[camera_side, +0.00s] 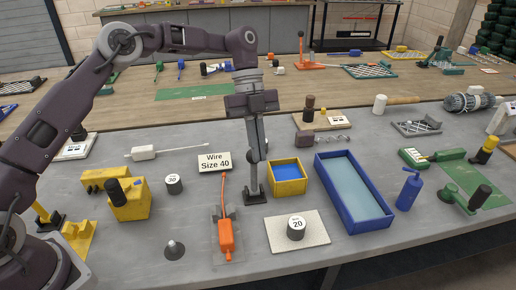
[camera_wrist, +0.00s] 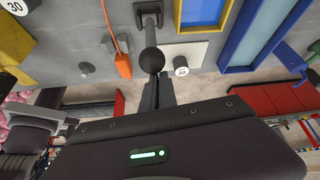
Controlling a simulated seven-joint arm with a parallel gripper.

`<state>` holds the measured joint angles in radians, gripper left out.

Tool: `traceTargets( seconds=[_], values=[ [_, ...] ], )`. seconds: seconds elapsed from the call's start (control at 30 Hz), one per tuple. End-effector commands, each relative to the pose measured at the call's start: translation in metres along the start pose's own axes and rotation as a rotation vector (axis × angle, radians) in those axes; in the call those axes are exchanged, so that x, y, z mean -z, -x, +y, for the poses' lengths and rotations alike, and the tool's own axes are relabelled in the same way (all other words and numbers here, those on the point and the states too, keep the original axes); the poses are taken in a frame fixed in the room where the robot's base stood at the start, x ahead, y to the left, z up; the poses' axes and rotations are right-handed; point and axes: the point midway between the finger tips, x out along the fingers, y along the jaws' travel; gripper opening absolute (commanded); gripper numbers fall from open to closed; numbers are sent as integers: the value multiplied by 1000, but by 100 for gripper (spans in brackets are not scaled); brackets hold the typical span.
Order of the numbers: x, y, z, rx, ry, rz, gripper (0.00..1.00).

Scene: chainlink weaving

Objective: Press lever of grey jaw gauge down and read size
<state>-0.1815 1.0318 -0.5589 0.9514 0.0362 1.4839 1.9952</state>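The grey jaw gauge (camera_side: 256,197) stands upright on the bench, its dark base on the grey top, directly below my gripper. In the wrist view its base (camera_wrist: 148,12) is at the top, and a round black knob (camera_wrist: 152,61) sits in front of my fingertips. My gripper (camera_side: 262,156) points down from above, its long fingers close together and looking shut. In the wrist view my gripper (camera_wrist: 157,80) is right at the knob; I cannot tell whether it touches. The jaw and any scale are too small to read. A sign reading "Wire Size 40" (camera_side: 214,162) stands to the left.
A yellow bin with blue inside (camera_side: 289,188) stands close right, then a long blue tray (camera_side: 325,185). A weight marked 20 (camera_side: 297,228) sits on a pale pad in front. A weight marked 30 (camera_side: 174,184) stands left.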

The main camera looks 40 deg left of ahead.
Motion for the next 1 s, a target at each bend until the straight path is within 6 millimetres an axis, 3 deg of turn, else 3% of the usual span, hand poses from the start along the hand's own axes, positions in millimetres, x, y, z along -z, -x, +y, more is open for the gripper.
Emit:
traceTargets(
  seconds=[0.03, 0.23, 0.4, 0.6, 0.7, 0.77, 0.87, 1.0],
  values=[
    [-10, 4, 0, 11, 12, -23, 0],
    [-9, 27, 0, 14, 12, -23, 0],
    [-4, 54, -1, 8, 6, -14, 0],
    [0, 70, 0, 2, 5, -9, 0],
    [15, 84, 5, 7, 66, -53, 0],
    [34, 98, 13, 22, 163, -116, 0],
    [70, 122, 42, 95, 412, -247, 0],
    [111, 141, 106, 300, 825, -377, 0]
  ],
)
